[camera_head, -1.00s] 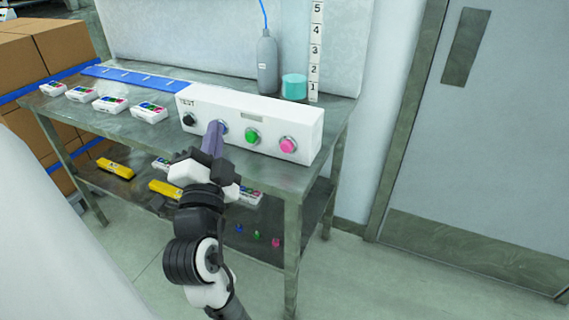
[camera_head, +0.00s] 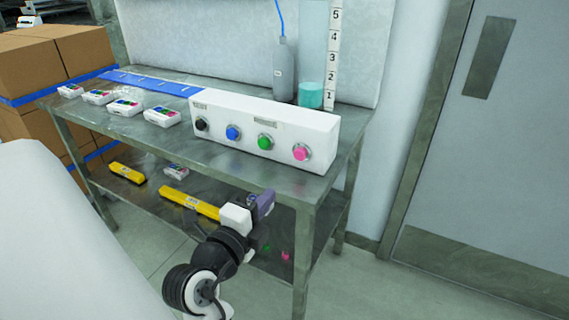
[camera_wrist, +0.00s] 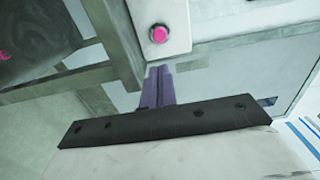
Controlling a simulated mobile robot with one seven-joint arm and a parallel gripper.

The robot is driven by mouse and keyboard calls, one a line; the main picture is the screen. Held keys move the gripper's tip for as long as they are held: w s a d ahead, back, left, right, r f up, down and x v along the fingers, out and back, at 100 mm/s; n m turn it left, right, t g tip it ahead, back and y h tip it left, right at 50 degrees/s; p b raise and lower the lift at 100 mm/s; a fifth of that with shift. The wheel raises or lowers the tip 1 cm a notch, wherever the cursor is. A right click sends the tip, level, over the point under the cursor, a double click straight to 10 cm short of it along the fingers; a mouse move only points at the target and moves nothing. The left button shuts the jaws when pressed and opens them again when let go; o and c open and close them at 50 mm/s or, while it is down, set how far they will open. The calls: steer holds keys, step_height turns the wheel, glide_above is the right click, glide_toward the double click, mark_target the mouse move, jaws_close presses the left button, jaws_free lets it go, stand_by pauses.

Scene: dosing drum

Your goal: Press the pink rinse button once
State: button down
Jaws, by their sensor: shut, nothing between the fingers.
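The pink rinse button (camera_head: 300,152) is the rightmost button on the front of the white control box (camera_head: 320,132), which stands on the metal table. It also shows in the wrist view (camera_wrist: 158,34) on the end of the box, beyond the fingertips. My gripper (camera_head: 266,198) is below the box front and in front of the table's edge, lower and to the left of the pink button, not touching it. Its purple fingers (camera_wrist: 160,84) are shut and empty.
On the same box are a black knob (camera_head: 201,124), a blue button (camera_head: 232,133) and a green button (camera_head: 265,142). A grey bottle (camera_head: 285,70) and a teal-filled cylinder (camera_head: 311,95) stand behind. The table's front edge (camera_head: 270,188) is close to my gripper. Open floor lies right.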

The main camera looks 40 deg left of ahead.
mark_target(302, 158)
steer(key=p+x, duration=0.3)
steer(key=x, duration=0.9)
steer(key=shift+w+r, duration=0.15)
steer(key=shift+w, duration=0.05)
steer(key=shift+w+a+p, duration=0.1)
steer(key=shift+w+p, duration=0.25)
steer(key=shift+w, duration=0.25)
